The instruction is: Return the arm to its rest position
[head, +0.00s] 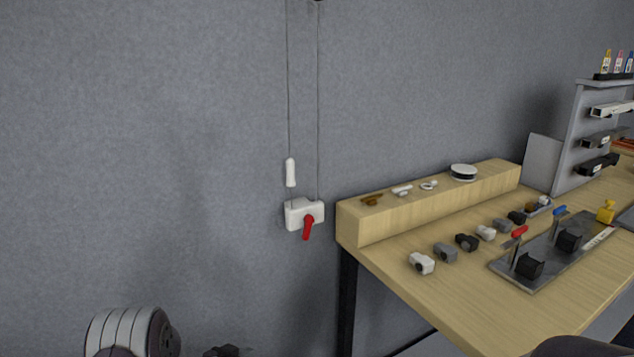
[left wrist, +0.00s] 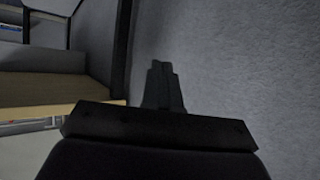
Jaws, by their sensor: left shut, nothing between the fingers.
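My left arm (head: 130,332) shows at the bottom left of the head view, low in front of the grey wall. A dark part of my left gripper (head: 226,351) just shows at the bottom edge, apart from the bench; its fingertips are cut off there. In the left wrist view the two dark fingers (left wrist: 162,72) are together, with nothing between them. The grey wall is on the right of that view and a wooden surface is on the left. My right gripper is not in view.
A wooden bench (head: 425,299) with a raised ledge (head: 440,204) fills the right. Small camera-like blocks (head: 466,242) and a dark plate with levers (head: 514,275) lie on it. A white box with a red lever (head: 307,227) hangs on the wall. The left wall area is clear.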

